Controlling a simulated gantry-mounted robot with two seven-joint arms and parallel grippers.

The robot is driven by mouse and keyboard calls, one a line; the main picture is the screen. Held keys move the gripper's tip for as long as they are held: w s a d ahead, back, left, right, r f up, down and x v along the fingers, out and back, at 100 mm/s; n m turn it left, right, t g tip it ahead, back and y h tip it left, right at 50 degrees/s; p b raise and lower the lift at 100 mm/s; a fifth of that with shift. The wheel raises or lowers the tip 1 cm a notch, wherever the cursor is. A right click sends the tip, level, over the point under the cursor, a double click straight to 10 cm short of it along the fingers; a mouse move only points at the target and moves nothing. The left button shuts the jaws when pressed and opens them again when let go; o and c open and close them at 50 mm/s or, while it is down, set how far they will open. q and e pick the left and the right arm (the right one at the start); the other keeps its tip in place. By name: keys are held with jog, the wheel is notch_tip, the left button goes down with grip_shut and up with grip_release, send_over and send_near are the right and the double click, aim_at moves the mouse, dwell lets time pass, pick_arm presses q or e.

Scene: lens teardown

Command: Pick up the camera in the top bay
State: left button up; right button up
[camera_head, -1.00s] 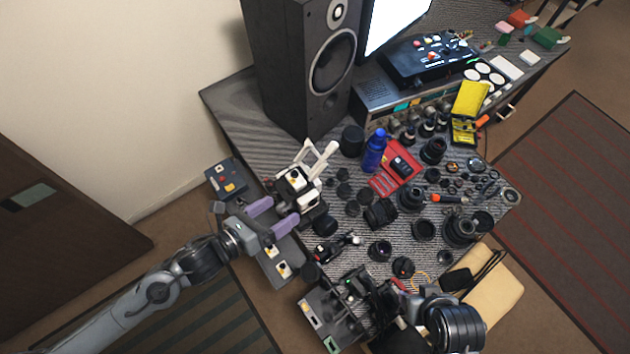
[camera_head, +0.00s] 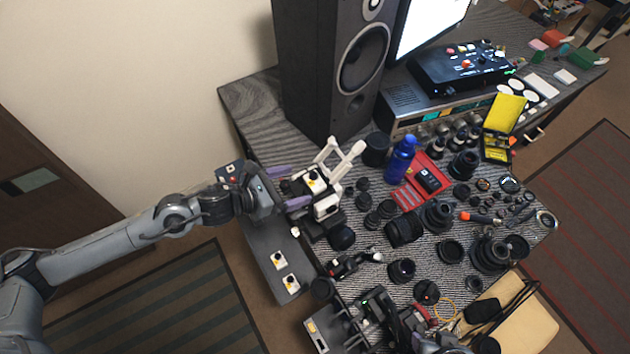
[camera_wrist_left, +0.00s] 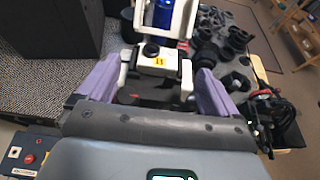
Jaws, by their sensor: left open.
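My left gripper (camera_head: 288,188) is open, its two purple fingers at the near side of a white and black device (camera_head: 315,184). The device has a yellow label and a white upright frame. In the left wrist view the device (camera_wrist_left: 155,62) stands between and beyond the open fingers (camera_wrist_left: 158,85). A dark body with a small red mark shows low between them; contact cannot be told. I cannot tell for sure which part is the camera or the top bay. My right gripper's fingers are not visible.
A tall black speaker (camera_head: 325,80) stands behind the device. A blue bottle (camera_head: 401,160), a red case (camera_head: 425,178) and many black lenses crowd the table to the right. A dark panel (camera_head: 262,262) with white button boxes lies along the table's left edge.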

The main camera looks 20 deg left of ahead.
aim_at(316, 179)
pick_arm(q)
jog(key=shift+p+x, duration=0.5)
jog(key=shift+x, duration=2.45)
jog(key=c, duration=1.2)
